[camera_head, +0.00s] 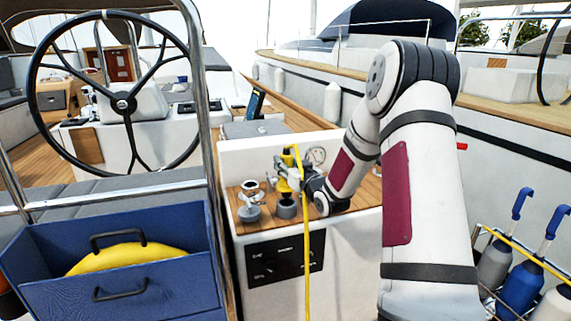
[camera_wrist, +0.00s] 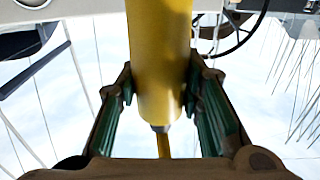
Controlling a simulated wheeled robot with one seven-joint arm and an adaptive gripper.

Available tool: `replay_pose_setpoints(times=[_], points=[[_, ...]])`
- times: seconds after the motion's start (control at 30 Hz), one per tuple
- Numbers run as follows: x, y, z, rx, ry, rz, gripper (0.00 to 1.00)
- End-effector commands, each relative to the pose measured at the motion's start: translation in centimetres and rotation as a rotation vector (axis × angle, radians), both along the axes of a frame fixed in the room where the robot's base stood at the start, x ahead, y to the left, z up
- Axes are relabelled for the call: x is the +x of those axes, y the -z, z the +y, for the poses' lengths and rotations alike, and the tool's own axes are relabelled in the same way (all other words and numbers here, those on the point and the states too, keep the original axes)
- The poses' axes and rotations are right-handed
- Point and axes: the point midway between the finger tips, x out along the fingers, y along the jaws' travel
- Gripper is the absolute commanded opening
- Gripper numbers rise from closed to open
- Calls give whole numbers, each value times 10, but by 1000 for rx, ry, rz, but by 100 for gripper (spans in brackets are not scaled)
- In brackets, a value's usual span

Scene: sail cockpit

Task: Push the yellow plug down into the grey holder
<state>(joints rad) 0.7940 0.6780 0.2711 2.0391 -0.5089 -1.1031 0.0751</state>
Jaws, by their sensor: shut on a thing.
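The yellow plug (camera_wrist: 160,60) stands between the two fingers of my gripper (camera_wrist: 160,88) in the wrist view, and the fingers are shut on it. In the head view my gripper (camera_head: 290,178) is over the wooden-topped console, and the plug is small and partly hidden by the fingers. A yellow cable (camera_head: 307,260) hangs from it down the console front. The grey holder (camera_head: 287,209) is a short round cup on the wooden top, just below my gripper. I cannot tell whether the plug's lower end touches the holder.
A metal fitting on a grey base (camera_head: 249,211) stands left of the holder. A round gauge (camera_head: 317,156) is on the panel behind. A steel rail (camera_head: 207,130) rises at left, beside a steering wheel (camera_head: 122,104). A blue box (camera_head: 110,270) holds something yellow.

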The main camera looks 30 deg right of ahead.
Motion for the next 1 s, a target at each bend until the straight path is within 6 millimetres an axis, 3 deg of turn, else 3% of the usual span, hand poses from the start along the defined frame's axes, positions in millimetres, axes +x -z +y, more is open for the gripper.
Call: replay_pose_setpoints(times=[0.43,1.0], points=[[0,42,1,0,-1,-1,0],[0,45,1,-1,-2,-1,0]])
